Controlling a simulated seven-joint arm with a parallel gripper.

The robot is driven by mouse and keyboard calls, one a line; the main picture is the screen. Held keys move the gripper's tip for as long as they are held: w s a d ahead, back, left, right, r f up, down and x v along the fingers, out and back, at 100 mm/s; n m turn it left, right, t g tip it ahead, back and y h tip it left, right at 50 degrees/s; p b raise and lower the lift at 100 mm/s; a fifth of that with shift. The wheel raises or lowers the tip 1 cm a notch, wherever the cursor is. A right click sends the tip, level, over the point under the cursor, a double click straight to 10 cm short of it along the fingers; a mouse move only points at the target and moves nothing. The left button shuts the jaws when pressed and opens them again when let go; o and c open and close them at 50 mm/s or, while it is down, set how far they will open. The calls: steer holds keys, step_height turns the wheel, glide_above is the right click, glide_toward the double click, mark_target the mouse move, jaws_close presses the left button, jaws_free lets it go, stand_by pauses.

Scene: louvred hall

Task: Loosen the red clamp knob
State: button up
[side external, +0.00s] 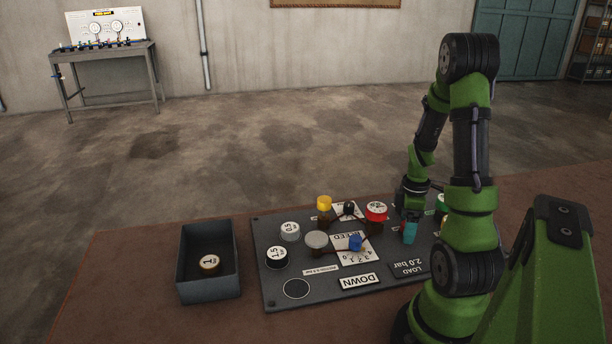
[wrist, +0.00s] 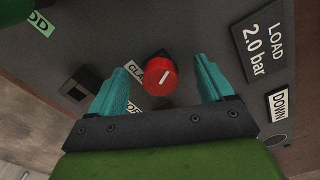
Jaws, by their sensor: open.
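The red clamp knob (wrist: 160,77) shows in the wrist view, round, with a white line on its face slanting up to the right. It sits on the dark grey panel (wrist: 190,30), beside a partly covered label starting "CLA" (wrist: 138,74). My gripper (wrist: 160,66) is open, with one teal finger on each side of the knob and a gap on both sides. In the side external view my gripper (side external: 410,232) points down, low over the right part of the panel (side external: 272,232). The clamp knob cannot be made out there, hidden by the gripper.
The LOAD 2.0 bar plate (side external: 411,268) lies near my gripper. A red-rimmed round piece (side external: 376,211), a blue knob (side external: 355,242) and a yellow-topped piece (side external: 324,203) stand to its left. A dark block (wrist: 80,85) is near one finger. A grey bin (side external: 208,289) holds a disc.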

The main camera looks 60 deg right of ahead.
steer(key=m, duration=0.5)
steer(key=shift+m, duration=0.4)
steer(key=shift+f, duration=0.1)
steer(key=shift+f, duration=0.2)
jaws_close()
